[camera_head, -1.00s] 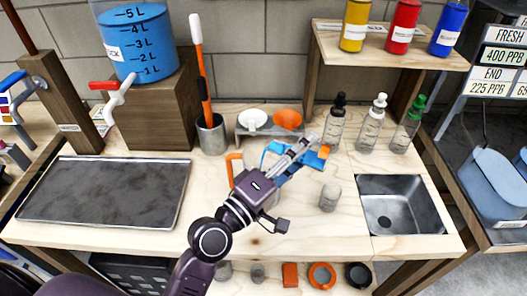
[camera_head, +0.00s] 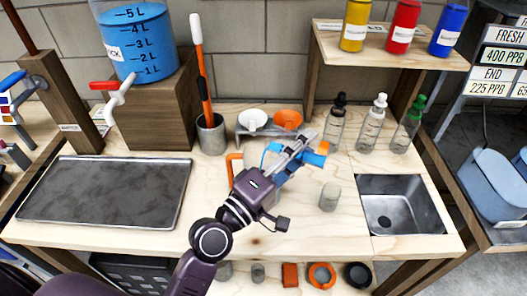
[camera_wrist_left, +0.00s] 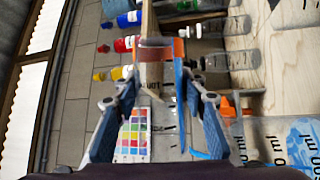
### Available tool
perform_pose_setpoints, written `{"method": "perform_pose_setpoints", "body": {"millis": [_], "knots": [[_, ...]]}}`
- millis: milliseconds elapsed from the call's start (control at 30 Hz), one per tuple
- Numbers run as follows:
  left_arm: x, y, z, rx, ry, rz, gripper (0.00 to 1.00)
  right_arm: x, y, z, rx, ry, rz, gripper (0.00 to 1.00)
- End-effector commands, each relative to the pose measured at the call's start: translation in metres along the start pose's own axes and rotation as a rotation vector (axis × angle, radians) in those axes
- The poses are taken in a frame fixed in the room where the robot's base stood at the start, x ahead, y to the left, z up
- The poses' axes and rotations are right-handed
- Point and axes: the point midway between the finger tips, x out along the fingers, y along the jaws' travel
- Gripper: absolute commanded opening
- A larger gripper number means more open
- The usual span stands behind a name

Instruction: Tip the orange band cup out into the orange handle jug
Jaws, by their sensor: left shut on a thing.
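My left gripper (camera_head: 304,147) is shut on the orange band cup (camera_head: 314,158), whose blue side and orange parts show around the fingers in the head view. The cup is tilted. In the left wrist view its clear wall and orange band (camera_wrist_left: 158,48) show beyond the fingers. The orange handle jug stands on the bench beneath and left of the gripper; its orange handle (camera_head: 234,168) shows, while my arm hides much of its clear body. In the left wrist view the jug's marked wall (camera_wrist_left: 282,140) is at lower right. I cannot tell whether liquid is flowing. My right gripper is out of view.
Dropper bottles (camera_head: 371,124) stand right of the gripper. A grey stopper-like piece (camera_head: 329,197) and a sink (camera_head: 402,205) are at right. Behind are a rack with white and orange funnels (camera_head: 287,119) and a brush holder (camera_head: 211,134). A dark tray (camera_head: 105,190) lies left.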

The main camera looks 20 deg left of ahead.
Motion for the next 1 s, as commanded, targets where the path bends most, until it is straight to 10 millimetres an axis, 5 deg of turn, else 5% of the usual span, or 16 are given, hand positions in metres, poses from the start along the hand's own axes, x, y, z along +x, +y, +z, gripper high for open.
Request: {"method": "perform_pose_setpoints", "body": {"millis": [1000], "knots": [[0.0001,0.0072,-0.0035,-0.09,0.018,0.032,0.07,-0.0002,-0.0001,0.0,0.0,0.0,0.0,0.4]]}}
